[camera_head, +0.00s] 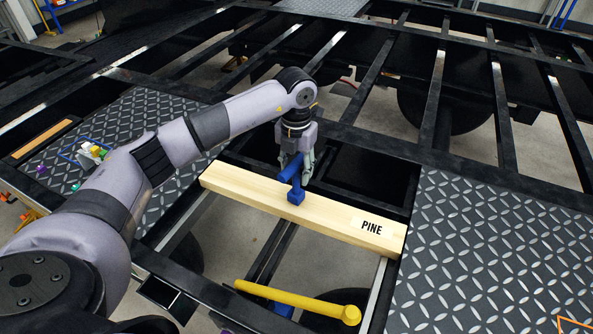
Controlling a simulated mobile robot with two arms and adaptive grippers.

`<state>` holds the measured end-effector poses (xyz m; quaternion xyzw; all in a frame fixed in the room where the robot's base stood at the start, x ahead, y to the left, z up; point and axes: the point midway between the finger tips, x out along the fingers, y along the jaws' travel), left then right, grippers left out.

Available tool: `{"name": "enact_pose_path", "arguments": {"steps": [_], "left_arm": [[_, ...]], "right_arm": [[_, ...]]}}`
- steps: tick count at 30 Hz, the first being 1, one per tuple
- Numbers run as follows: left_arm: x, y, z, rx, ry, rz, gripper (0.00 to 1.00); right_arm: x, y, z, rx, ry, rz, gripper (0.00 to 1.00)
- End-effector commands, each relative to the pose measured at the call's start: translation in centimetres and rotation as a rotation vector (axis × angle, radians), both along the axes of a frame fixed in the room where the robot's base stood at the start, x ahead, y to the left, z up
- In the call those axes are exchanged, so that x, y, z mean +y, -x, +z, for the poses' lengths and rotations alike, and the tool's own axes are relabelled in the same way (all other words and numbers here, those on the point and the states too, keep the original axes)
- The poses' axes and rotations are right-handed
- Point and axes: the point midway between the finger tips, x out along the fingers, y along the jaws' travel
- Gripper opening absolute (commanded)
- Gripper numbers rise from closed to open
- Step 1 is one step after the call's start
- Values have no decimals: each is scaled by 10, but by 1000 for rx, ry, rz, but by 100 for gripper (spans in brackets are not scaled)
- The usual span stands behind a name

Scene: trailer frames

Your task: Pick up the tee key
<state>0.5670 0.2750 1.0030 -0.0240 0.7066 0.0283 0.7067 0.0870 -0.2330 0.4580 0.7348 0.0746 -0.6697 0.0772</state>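A blue tool (296,194), which I take to be the tee key, shows at the pale timber beam (245,190) labelled PINE. It has a slanting bar and a block-like lower end in front of the beam's top. My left gripper (297,172) points down right at the blue tool, and its grey fingers show on either side of the tool's upper part. The tool hides part of the fingers, so I cannot tell whether they are closed on it. My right gripper is out of view.
A yellow bar with a round end (300,303) lies nearer, over the frame gap. A tread plate (490,255) is at the right; another (150,110) at the left holds small coloured items (92,153). Black frame rails (437,95) with open gaps surround the beam.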

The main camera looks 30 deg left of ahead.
Motion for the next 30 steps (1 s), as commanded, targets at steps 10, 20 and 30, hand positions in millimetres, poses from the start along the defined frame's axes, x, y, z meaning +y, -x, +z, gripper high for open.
{"name": "enact_pose_path", "arguments": {"steps": [10,20,30], "left_arm": [[-1,0,-33,1,-1,0,40],[-1,0,-33,0,-1,0,28],[-1,0,-33,0,0,0,6]], "right_arm": [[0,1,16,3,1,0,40],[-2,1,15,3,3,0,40],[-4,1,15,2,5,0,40]]}}
